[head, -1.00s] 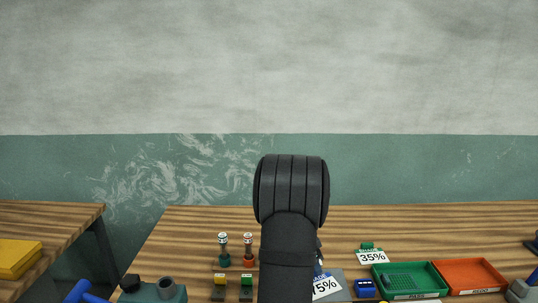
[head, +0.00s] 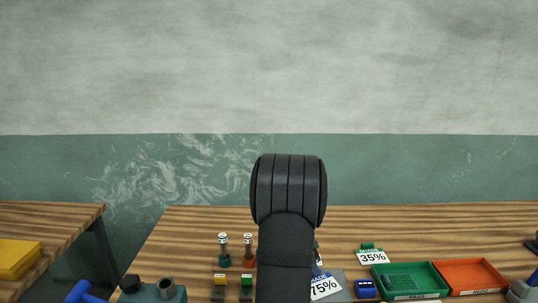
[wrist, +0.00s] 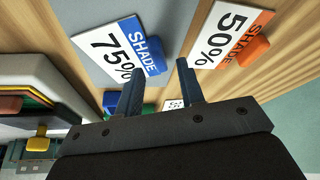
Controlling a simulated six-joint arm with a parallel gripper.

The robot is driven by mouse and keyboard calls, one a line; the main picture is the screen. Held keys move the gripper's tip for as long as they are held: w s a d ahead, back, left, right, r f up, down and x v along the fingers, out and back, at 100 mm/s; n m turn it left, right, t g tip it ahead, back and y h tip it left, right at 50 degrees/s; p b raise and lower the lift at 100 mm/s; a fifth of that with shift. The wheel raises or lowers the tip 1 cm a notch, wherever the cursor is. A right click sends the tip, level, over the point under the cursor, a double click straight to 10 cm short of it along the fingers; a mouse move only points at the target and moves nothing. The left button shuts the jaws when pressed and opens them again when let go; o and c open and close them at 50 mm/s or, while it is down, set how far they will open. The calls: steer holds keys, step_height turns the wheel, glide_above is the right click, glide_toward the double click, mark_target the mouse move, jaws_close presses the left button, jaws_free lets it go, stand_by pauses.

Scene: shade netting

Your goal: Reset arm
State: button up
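My gripper (wrist: 158,66) shows in the wrist view with its two dark fingers apart and nothing between their tips. In the head view it is hidden behind my own black arm, which stands in the middle over the bench. A white SHADE 75% card (wrist: 108,45) with a blue clip (wrist: 152,57) lies beyond the left finger. A SHADE 50% card (wrist: 229,32) with an orange clip (wrist: 253,52) lies beyond the right finger. The 75% card also shows beside my arm in the head view (head: 325,288).
On the wooden bench (head: 420,225), a SHADE 35% card (head: 371,257) lies by a green tray (head: 440,283) and an orange tray (head: 470,275). Two small upright posts (head: 223,250) stand left of my arm. The bench's back strip is clear.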

steer(key=v, duration=0.9)
steer(key=x, duration=1.2)
steer(key=shift+s+f, duration=0.1)
steer(key=shift+s, duration=0.05)
steer(key=r, duration=0.5)
steer(key=shift+s+d+r, duration=0.2)
steer(key=shift+s+d, duration=0.05)
steer(key=shift+d, duration=0.05)
steer(key=s+d+r, duration=0.6)
steer(key=s+d, duration=0.1)
steer(key=d, duration=0.1)
steer(key=w+d+m+g, duration=0.1)
steer(key=w+d+m, duration=0.3)
steer(key=w+d, duration=0.7)
steer(key=w+a+f, duration=0.2)
steer(key=w, duration=0.1)
steer(key=w+a+f, duration=0.2)
steer(key=w+a, duration=0.1)
steer(key=w+a+f, duration=0.2)
steer(key=w, duration=0.1)
steer(key=shift+a, duration=0.25)
steer(key=shift+s, duration=0.1)
